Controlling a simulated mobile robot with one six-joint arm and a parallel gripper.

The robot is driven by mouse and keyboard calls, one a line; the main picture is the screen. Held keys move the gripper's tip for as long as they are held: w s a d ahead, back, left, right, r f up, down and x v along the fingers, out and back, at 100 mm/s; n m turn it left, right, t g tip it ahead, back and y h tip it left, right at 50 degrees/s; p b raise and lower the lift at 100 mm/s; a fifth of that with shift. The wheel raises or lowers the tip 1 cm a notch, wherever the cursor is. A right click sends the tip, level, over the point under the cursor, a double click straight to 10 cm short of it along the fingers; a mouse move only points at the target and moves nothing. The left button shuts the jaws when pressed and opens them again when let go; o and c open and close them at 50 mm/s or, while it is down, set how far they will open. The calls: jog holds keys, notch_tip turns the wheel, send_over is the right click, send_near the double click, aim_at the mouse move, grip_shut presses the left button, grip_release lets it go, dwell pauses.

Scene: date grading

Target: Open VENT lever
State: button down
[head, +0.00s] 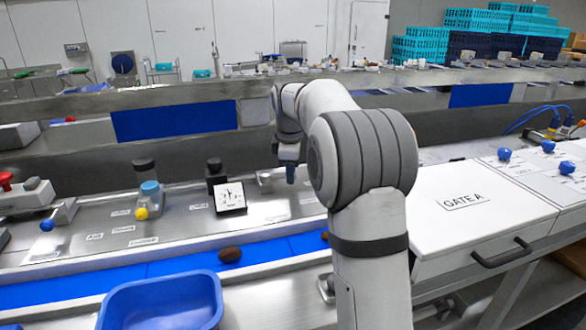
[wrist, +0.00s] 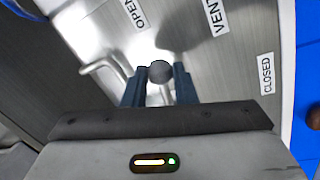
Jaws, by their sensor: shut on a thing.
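The VENT lever's dark grey round knob (wrist: 160,70) sits between the two fingertips of my gripper (wrist: 159,80) in the wrist view. The gripper is shut on it. A bent shiny metal piece (wrist: 98,72) shows left of the knob. The OPEN label (wrist: 134,14) lies above and left of the knob, the VENT label (wrist: 215,16) above right and the CLOSED label (wrist: 266,74) to the right. The knob appears nearer OPEN than CLOSED. In the head view my gripper (head: 290,174) points down over the steel panel; the knob cannot be made out there.
A white square gauge (head: 230,197) and a yellow-knobbed lever (head: 142,212) stand left of my gripper. A blue belt (head: 185,264) with a brown date (head: 230,255) runs in front, beside a blue bin (head: 165,300). The GATE A cover (head: 470,225) is at right.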

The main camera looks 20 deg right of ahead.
jog(key=shift+w+d+n+p, duration=0.1)
jog(key=shift+w+n+p, duration=0.25)
jog(key=shift+w+n, duration=0.6)
jog(key=shift+s, duration=0.2)
